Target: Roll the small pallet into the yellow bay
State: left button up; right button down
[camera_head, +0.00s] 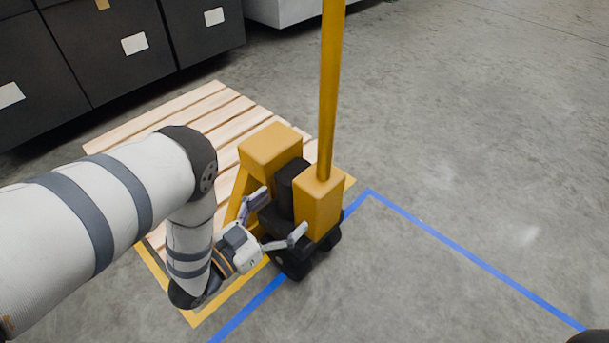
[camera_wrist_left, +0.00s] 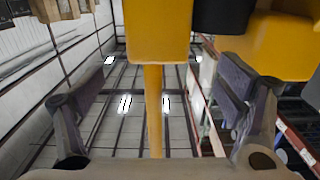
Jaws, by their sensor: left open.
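The small wooden pallet (camera_head: 200,108) lies on the floor at upper left, with a yellow pallet jack (camera_head: 318,203) at its near end. The jack has black wheels and a tall yellow pole (camera_head: 331,90). Yellow floor lines (camera_head: 228,298) of the bay show around the near end of the pallet and jack; my left arm hides part of them and of the pallet. My left gripper (camera_head: 283,214) is open at the jack's near side. In the left wrist view its spread fingers stand on either side of the yellow pole (camera_wrist_left: 153,112), apart from it. My right gripper is not in view.
A blue floor line (camera_head: 470,252) marks another area in front of the jack and to its right. Dark cabinets (camera_head: 130,60) with white labels stand behind the pallet, with a white box (camera_head: 285,10) beyond. The concrete floor at right is clear.

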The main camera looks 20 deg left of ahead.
aim_at(318, 182)
pick_arm(q)
jog(key=b+x, duration=0.3)
jog(key=x, duration=0.8)
jog(key=shift+w+d, duration=0.2)
jog(key=shift+d, duration=0.05)
jog(key=shift+w+r, duration=0.1)
jog(key=shift+w, duration=0.15)
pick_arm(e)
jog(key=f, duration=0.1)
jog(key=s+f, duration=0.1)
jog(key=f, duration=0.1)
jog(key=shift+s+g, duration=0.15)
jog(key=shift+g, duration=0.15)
pick_arm(q)
jog(key=shift+c, duration=0.3)
